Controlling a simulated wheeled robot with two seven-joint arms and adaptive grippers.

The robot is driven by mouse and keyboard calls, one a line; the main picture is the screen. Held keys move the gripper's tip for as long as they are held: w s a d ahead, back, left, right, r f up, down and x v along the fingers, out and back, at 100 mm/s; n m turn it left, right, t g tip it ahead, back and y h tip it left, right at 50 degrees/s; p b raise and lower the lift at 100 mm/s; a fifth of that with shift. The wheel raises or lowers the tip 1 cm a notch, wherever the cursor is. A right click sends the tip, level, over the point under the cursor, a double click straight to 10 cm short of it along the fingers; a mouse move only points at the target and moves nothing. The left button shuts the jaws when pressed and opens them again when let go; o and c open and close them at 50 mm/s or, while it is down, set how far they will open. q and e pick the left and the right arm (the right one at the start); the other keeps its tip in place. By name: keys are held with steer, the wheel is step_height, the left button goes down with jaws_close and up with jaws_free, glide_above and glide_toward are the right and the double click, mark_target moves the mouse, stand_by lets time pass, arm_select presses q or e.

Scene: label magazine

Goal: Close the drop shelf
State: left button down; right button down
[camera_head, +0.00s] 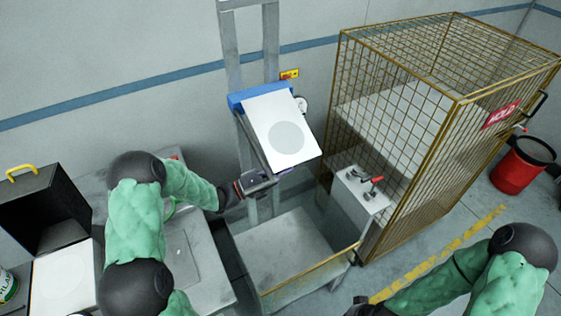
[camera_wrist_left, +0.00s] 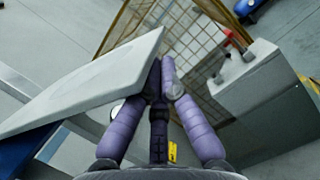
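The drop shelf (camera_head: 286,132) is a white panel with a grey disc on it, joined along a blue edge (camera_head: 250,97) to an upright metal frame. It hangs tilted, sloping down from the blue edge. My left gripper (camera_head: 278,178) is at the panel's lower left, just below its underside. In the left wrist view, the purple fingers (camera_wrist_left: 163,68) are together at the tips with nothing seen between them. The panel (camera_wrist_left: 95,82) lies beside and partly over the left finger; I cannot tell if they touch. My right gripper (camera_head: 365,307) shows only in part at the bottom edge.
A wire cage (camera_head: 405,125) stands right of the frame, with a grey box with red-handled levers (camera_head: 358,190) before it. A grey bin (camera_head: 285,248) is below the shelf. A black open box (camera_head: 45,205) is at left and a red bucket (camera_head: 520,168) at far right.

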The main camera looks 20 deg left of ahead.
mark_target(288, 165)
arm_select(q)
steer(key=shift+s+d+r+n+t+p, duration=0.2)
steer(key=shift+r+n+p, duration=0.2)
steer(key=shift+r+p, duration=0.2)
steer(key=shift+s+d+r+n+t+p, duration=0.1)
steer(key=shift+s+d+r+n+p, duration=0.15)
steer(key=shift+r+n+p, duration=0.25)
steer(key=shift+s+d+r+n+t+p, duration=0.1)
steer(key=shift+s+d+r+n+p, duration=0.15)
steer(key=shift+r+p, duration=0.45)
steer(key=shift+w, duration=0.1)
